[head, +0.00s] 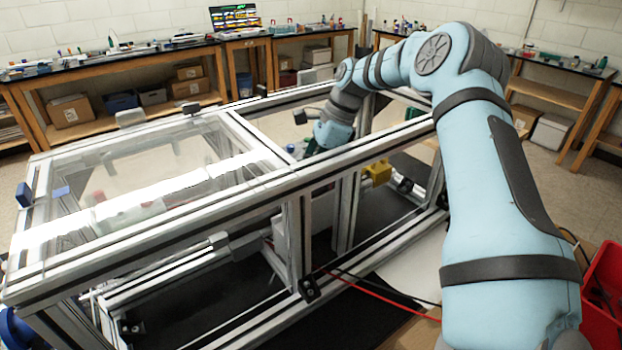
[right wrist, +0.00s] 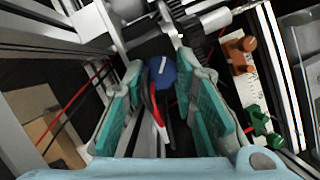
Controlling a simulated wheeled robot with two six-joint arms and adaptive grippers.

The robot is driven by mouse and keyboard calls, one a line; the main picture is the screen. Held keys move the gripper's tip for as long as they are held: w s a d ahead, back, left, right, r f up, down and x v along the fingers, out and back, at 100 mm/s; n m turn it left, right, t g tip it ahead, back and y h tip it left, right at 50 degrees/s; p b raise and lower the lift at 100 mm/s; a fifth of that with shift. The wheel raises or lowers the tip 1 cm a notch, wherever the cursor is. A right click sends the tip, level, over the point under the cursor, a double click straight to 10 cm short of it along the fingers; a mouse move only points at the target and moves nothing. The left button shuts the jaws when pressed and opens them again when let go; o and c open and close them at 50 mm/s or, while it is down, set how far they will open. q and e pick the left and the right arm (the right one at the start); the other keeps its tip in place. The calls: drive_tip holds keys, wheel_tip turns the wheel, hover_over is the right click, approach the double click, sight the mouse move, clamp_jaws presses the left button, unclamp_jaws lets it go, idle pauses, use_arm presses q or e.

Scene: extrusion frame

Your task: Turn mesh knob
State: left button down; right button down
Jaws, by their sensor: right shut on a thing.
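The mesh knob (right wrist: 162,74) is round and blue with a white line across its face. It shows in the right wrist view, between the fingertips of my right gripper (right wrist: 160,75). The teal-padded fingers are closed around it, one on each side. In the head view my right arm reaches down into the extrusion frame (head: 297,225), and its wrist is at the frame's middle opening. The knob cannot be made out in the head view. My left gripper is not in view.
A dark gear (right wrist: 192,42) and a metal shaft (right wrist: 222,18) lie just beyond the knob. Orange-brown (right wrist: 238,52) and green parts (right wrist: 258,120) sit to the right. Clear panels (head: 150,150) cover the frame's left part.

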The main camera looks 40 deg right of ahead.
drive_tip(key=c, duration=1.3)
unclamp_jaws()
drive_tip(key=v, duration=1.2)
drive_tip(key=shift+w, duration=0.2)
drive_tip(key=shift+r, duration=0.1)
